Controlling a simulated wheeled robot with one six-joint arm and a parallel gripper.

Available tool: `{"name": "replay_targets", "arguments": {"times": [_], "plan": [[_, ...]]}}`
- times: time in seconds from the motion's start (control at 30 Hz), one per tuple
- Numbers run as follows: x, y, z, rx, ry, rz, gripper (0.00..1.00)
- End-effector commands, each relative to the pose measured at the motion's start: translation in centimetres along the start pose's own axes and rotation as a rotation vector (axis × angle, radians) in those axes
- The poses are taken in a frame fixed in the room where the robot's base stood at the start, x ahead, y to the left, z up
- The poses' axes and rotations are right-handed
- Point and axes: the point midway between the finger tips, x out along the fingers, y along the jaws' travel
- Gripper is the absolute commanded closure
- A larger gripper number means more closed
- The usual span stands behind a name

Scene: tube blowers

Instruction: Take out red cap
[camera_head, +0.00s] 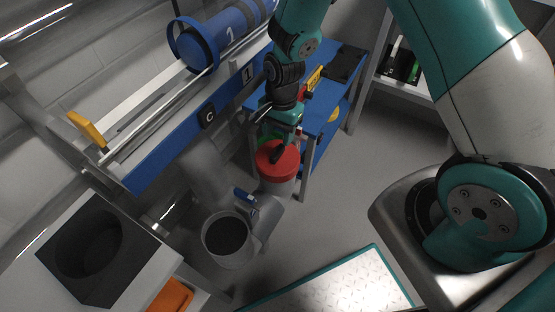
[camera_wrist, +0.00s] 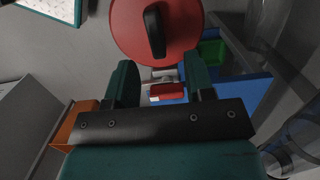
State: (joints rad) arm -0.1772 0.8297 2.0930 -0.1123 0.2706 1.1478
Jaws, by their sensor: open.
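The red cap (camera_head: 270,165) is a round disc with a black bar handle across its top. It sits on the upper end of a grey pipe. In the wrist view the red cap (camera_wrist: 185,38) fills the top middle, with its black handle (camera_wrist: 155,32) standing lengthwise. My gripper (camera_head: 278,140) is just above and behind the cap in the head view. In the wrist view my gripper (camera_wrist: 160,72) is open, with its two green fingers apart and nothing held. The handle lies ahead of the fingertips, not between them.
A second pipe opening (camera_head: 227,238) stands uncapped at the lower left. A blue table (camera_head: 330,110) stands behind the cap. A black holder block (camera_head: 85,250) is at left.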

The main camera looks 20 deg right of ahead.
Motion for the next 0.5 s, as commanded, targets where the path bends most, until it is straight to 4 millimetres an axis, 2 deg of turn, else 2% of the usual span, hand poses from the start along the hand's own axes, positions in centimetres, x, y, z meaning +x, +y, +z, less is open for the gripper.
{"name": "replay_targets", "arguments": {"times": [0.23, 0.5], "plan": [[1.6, 0.1, 0.1, -0.001, 0.0, 0.001, 0.51], [5.6, 0.5, 0.4, -0.001, 0.0, 0.001, 0.51]]}}
